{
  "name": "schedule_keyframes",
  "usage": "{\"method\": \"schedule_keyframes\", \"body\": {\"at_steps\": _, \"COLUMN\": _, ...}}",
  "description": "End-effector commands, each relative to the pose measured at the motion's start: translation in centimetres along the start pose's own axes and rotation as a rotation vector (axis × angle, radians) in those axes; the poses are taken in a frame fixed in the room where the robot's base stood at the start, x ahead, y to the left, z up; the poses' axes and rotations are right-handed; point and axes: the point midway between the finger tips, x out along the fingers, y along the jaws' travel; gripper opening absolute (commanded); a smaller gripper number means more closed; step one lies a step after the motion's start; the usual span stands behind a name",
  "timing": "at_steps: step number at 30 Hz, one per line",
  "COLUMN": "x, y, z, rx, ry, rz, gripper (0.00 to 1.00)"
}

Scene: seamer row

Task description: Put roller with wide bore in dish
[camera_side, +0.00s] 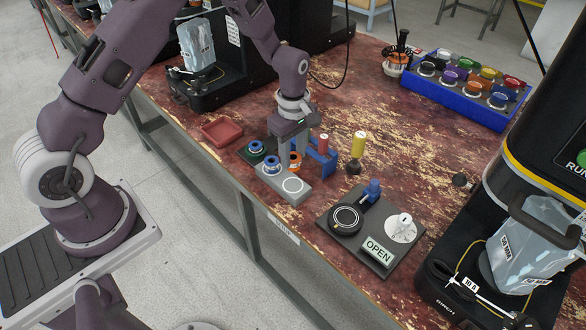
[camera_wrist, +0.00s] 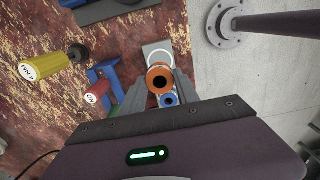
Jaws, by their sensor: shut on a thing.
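My gripper (camera_side: 292,150) is shut on an orange roller (camera_wrist: 160,79), gripped between the fingertips with its dark bore facing the wrist camera. The orange roller (camera_side: 295,160) is at the grey block (camera_side: 296,197); I cannot tell if it touches it. A blue roller (camera_side: 271,165) is on the block's left end and shows beyond the orange one in the wrist view (camera_wrist: 169,100). Another blue roller (camera_side: 256,147) sits on a green base behind. The block's near end has an empty white circle (camera_side: 292,185). The red dish (camera_side: 222,131) is empty, left of my gripper.
A blue stand (camera_side: 318,158), a red-handled gauge (camera_side: 323,144) and a yellow one (camera_side: 358,146) stand just right of my gripper. A plate with a dial and an OPEN sign (camera_side: 377,251) lies front right. A blue crate of coloured pots (camera_side: 460,107) is behind. Black machines flank the table.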

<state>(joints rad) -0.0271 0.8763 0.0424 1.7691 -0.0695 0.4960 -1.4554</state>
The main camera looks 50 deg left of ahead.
Motion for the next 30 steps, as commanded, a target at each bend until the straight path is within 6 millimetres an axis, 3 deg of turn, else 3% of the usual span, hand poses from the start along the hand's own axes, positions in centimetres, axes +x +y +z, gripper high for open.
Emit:
{"method": "schedule_keyframes", "body": {"at_steps": 5, "x": -2.2, "y": 0.3, "z": -1.0, "rx": -0.047, "ry": 0.001, "rz": 0.000, "gripper": 0.00}}
{"method": "schedule_keyframes", "body": {"at_steps": 8, "x": -2.0, "y": 0.8, "z": -3.6, "rx": -0.173, "ry": 0.002, "rz": -0.001, "gripper": 0.00}}
{"method": "schedule_keyframes", "body": {"at_steps": 14, "x": -0.8, "y": 2.0, "z": -12.1, "rx": -0.586, "ry": 0.004, "rz": -0.001, "gripper": 0.00}}
{"method": "schedule_keyframes", "body": {"at_steps": 21, "x": 0.3, "y": 1.6, "z": -25.6, "rx": -1.194, "ry": 0.006, "rz": 0.001, "gripper": 0.00}}
{"method": "schedule_keyframes", "body": {"at_steps": 24, "x": 0.4, "y": 0.9, "z": -30.1, "rx": -1.388, "ry": 0.006, "rz": 0.001, "gripper": 0.00}}
{"method": "schedule_keyframes", "body": {"at_steps": 27, "x": 0.3, "y": 0.4, "z": -33.0, "rx": -1.512, "ry": 0.004, "rz": 0.002, "gripper": 0.00}}
{"method": "schedule_keyframes", "body": {"at_steps": 30, "x": 0.6, "y": 0.0, "z": -34.5, "rx": -1.576, "ry": 0.003, "rz": 0.000, "gripper": 0.00}}
